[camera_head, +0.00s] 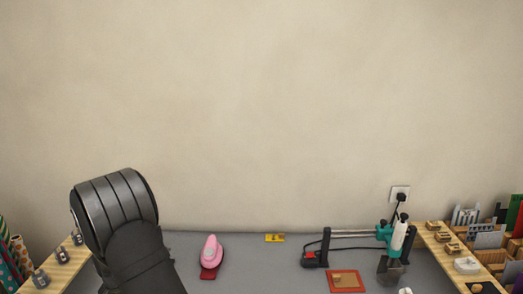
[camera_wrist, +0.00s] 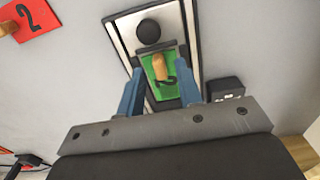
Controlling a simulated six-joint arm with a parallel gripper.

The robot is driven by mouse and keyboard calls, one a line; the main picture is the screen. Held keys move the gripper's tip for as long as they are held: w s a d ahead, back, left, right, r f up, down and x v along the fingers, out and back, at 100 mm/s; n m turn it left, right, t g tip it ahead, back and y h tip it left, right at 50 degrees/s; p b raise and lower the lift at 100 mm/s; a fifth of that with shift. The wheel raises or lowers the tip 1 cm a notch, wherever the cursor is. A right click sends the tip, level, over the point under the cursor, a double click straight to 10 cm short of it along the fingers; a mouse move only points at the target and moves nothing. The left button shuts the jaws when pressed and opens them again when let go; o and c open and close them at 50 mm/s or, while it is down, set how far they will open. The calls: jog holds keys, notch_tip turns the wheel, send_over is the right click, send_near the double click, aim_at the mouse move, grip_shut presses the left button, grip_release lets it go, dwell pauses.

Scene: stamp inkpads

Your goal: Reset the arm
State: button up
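My gripper (camera_wrist: 160,62) shows in the wrist view with its two blue fingers spread apart and nothing touching them that I can see. Beyond and between the fingers lies a green pad (camera_wrist: 155,91) in a dark and white frame, with a small wooden handle (camera_wrist: 160,67) on it and a dark mark that looks like a 2. In the head view my arm bends at the lower left, and the gripper is out of frame there.
A black round knob (camera_wrist: 148,31) and a black box (camera_wrist: 226,88) are near the pad. A red card marked 2 (camera_wrist: 30,14) lies upper left. The head view shows a pink object (camera_head: 211,250), a yellow card (camera_head: 275,238), a red pad (camera_head: 335,288) and a teal-white tool (camera_head: 397,237).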

jog(key=shift+r, duration=1.9)
